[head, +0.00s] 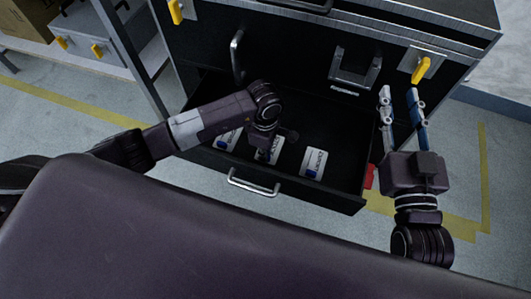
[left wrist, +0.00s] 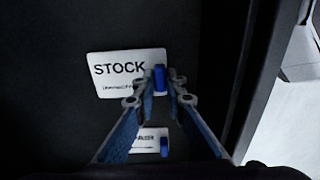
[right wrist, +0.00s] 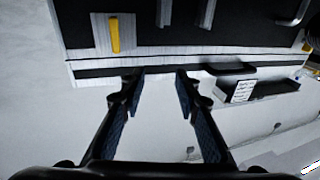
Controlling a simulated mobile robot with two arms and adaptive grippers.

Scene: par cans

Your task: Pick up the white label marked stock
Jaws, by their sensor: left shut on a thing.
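The white label marked STOCK (left wrist: 115,72) shows in the left wrist view, with a blue tab at its right end. My left gripper (left wrist: 162,80) is shut on this label at the blue tab. In the head view my left gripper (head: 270,135) reaches down into the open black drawer (head: 345,150) and partly hides the middle label (head: 276,152). The label print is too small to read surely there. A second label (left wrist: 150,135) is partly hidden behind the fingers. My right gripper (head: 399,95) is open and empty, right of the drawer.
Another white label (head: 313,163) lies at the right in the drawer, and one (head: 227,140) at the left. The drawer handle (head: 253,187) is at its front. A red object (head: 369,177) is beside the drawer. The black cabinet (head: 300,45) stands behind.

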